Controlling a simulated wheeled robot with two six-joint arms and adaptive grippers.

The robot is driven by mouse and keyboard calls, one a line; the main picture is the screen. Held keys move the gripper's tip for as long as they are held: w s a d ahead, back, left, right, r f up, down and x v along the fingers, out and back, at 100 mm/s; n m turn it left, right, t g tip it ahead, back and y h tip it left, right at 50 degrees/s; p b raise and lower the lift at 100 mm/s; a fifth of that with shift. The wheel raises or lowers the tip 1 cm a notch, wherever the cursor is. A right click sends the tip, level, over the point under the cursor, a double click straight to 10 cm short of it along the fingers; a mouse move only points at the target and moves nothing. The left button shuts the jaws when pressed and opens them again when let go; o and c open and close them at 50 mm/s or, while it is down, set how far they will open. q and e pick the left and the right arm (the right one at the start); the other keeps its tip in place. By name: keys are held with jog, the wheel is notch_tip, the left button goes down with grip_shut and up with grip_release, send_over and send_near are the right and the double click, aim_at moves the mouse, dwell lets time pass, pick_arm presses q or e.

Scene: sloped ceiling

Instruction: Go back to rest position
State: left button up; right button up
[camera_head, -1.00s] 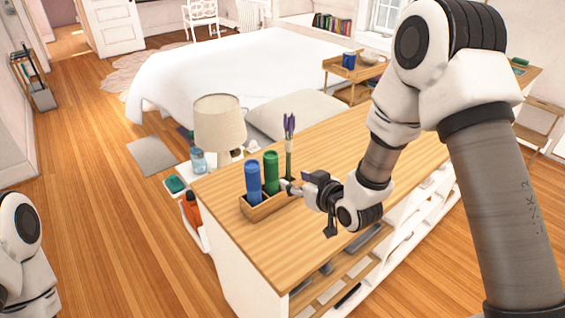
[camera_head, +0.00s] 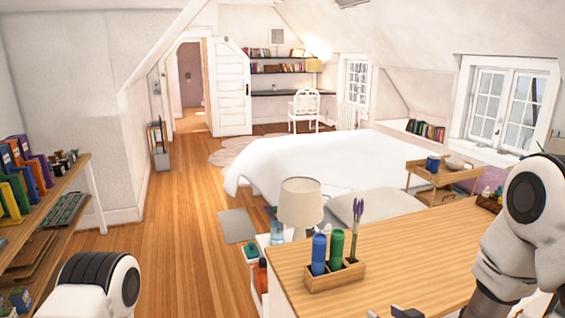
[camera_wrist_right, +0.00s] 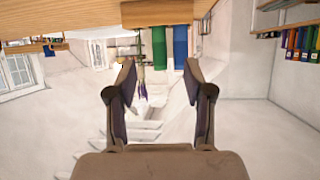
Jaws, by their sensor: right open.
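My right gripper (camera_wrist_right: 158,80) is open in the right wrist view, with nothing between its fingers. In the head view only a dark bit of the right gripper (camera_head: 408,312) shows at the bottom edge, over the wooden counter top. A wooden holder (camera_head: 335,277) stands on the counter (camera_head: 420,255), with a blue bottle (camera_head: 319,254), a green bottle (camera_head: 337,246) and purple flowers (camera_head: 357,215) upright in it. The right wrist view shows the holder (camera_wrist_right: 160,14) upside down, beyond the fingers and apart from them. My left gripper is not in view.
A lamp (camera_head: 301,202) stands behind the counter, before the white bed (camera_head: 300,165). A shelf with colored binders (camera_head: 22,180) stands at the left. A wooden side table (camera_head: 440,176) is at the right. The wooden floor (camera_head: 170,215) is clear in the middle left.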

notch_tip(320, 180, down, 8)
jog(key=s+g, duration=0.2)
jog(key=s, duration=0.1)
jog(key=s+f+m+g+h, duration=0.1)
jog(key=s+f+g, duration=0.2)
jog(key=s, duration=0.6)
jog(key=s+d+f+g, duration=0.1)
jog(key=s+f+g, duration=0.2)
jog(key=s+f, duration=0.5)
jog(key=s+f+m+g+h, duration=0.1)
jog(key=s+f+g, duration=0.2)
jog(key=s, duration=0.7)
notch_tip(320, 180, down, 3)
jog(key=shift+s+d+r+m+h, duration=0.15)
jog(key=shift+d+r+m+h, duration=0.05)
jog(key=shift+d+m+h, duration=0.1)
